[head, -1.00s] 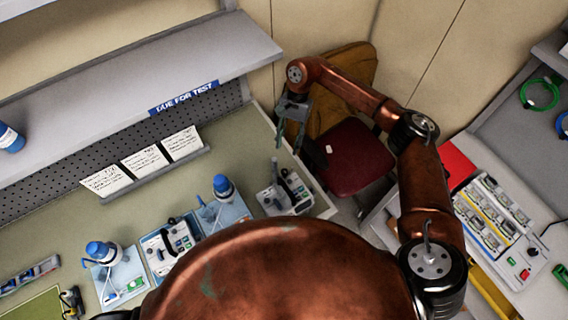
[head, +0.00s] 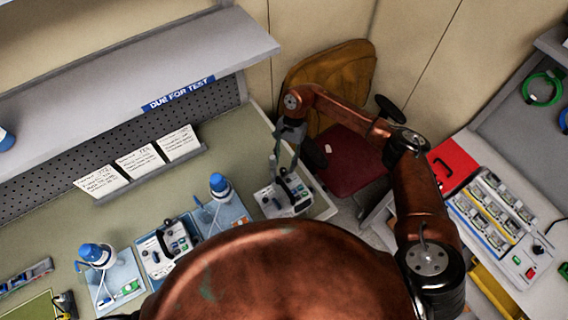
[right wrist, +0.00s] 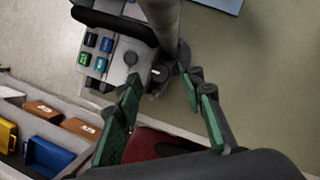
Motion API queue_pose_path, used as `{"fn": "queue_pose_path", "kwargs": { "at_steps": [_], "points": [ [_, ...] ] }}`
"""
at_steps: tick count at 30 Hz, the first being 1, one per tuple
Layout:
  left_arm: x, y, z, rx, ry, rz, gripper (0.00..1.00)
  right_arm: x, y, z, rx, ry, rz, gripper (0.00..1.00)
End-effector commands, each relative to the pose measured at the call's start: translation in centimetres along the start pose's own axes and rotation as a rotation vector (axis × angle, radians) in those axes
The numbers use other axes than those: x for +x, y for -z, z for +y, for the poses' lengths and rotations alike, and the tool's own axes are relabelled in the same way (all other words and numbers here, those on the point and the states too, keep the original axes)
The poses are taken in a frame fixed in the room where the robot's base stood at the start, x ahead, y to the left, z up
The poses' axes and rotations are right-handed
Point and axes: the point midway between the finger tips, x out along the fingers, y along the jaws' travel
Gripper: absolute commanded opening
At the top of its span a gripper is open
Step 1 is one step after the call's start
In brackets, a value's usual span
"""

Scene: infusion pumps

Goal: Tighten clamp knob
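A white infusion pump (head: 290,196) with a dark handle stands at the right end of the bench. A small dark clamp knob with a pale mark (right wrist: 158,75) sits at the pump's side near the pole. My right gripper (head: 284,160) is above the pump. Its green-padded fingers (right wrist: 160,72) are apart, with the clamp knob seen between the tips; contact cannot be told. My left gripper is out of view.
Other pumps (head: 168,248) and blue-capped bottles (head: 220,188) stand along the bench to the left. A dark red chair (head: 350,172) is beyond the bench's right end.

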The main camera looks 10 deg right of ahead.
Motion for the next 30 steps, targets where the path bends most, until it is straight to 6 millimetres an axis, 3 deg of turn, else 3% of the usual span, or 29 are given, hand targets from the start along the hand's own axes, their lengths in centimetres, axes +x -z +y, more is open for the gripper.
{"fn": "queue_pose_path", "kwargs": {
  "at_steps": [6,14,30],
  "points": [
    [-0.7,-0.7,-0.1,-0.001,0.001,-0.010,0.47,1.6,0.0,0.0,-0.001,-0.001,0.000,0.36],
    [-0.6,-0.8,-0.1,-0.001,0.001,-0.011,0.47,1.7,0.0,0.0,-0.001,0.000,0.000,0.36],
    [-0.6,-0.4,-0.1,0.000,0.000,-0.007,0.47,1.7,0.0,0.0,0.000,0.000,0.001,0.00]
  ]
}}
